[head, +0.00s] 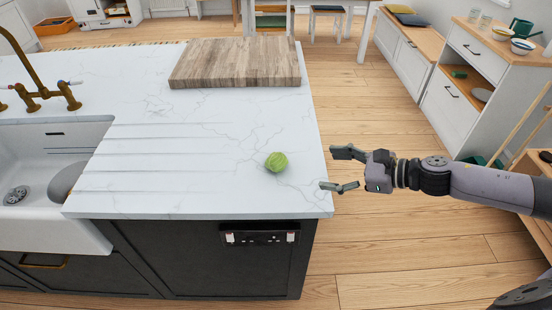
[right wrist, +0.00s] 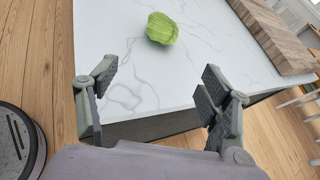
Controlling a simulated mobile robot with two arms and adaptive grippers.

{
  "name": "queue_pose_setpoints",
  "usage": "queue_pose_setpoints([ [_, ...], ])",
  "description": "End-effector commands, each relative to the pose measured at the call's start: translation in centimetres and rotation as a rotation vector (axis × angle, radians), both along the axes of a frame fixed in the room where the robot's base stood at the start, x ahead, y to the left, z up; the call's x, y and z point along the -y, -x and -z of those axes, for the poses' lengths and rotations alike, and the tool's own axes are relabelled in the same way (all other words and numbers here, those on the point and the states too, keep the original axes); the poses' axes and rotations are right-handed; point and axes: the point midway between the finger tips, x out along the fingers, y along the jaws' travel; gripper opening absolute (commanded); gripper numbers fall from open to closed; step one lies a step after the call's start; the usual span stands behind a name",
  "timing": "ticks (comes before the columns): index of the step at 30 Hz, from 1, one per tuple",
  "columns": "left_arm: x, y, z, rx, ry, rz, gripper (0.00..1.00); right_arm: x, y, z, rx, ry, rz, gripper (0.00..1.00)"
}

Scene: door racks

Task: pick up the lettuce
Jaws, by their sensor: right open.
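The lettuce (head: 276,162) is a small, round, light green head on the white marble worktop (head: 220,130), near its right edge. It also shows in the right wrist view (right wrist: 161,28), beyond the fingertips and apart from them. My right gripper (head: 338,169) is open and empty, just off the right edge of the worktop with its fingers pointing left toward the lettuce. In the right wrist view both fingers (right wrist: 160,85) stand wide apart, with the worktop's edge between them. My left gripper is not in the head view.
A wooden chopping board (head: 237,63) lies at the back of the worktop. A white sink (head: 40,160) with a brass tap (head: 38,90) is at the left. The worktop around the lettuce is clear. Drawer cabinets (head: 465,90) stand at the right, beyond the open wooden floor (head: 385,110).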

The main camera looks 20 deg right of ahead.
Motion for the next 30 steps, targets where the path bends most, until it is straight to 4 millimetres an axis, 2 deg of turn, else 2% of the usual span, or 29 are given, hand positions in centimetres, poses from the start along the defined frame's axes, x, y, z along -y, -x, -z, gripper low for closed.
queue_pose_setpoints([
  [1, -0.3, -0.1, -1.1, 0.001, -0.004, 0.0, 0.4, -0.5, -0.6, -0.6, 0.006, -0.004, 0.0, 0.72],
  [4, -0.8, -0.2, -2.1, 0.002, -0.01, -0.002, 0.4, -1.5, -1.3, -0.2, 0.006, -0.002, -0.004, 0.72],
  [12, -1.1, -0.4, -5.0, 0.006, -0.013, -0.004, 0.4, -4.8, -4.5, 1.7, 0.003, -0.003, -0.003, 0.72],
  [20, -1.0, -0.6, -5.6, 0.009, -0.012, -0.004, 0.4, -6.2, -5.9, 3.0, 0.0, 0.0, -0.002, 0.72],
  [27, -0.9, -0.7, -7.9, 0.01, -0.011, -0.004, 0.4, -8.4, -8.1, 2.9, 0.002, -0.002, -0.003, 0.72],
  [30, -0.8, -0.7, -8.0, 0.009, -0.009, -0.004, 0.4, -9.2, -8.9, 3.8, 0.0, -0.002, -0.002, 0.72],
])
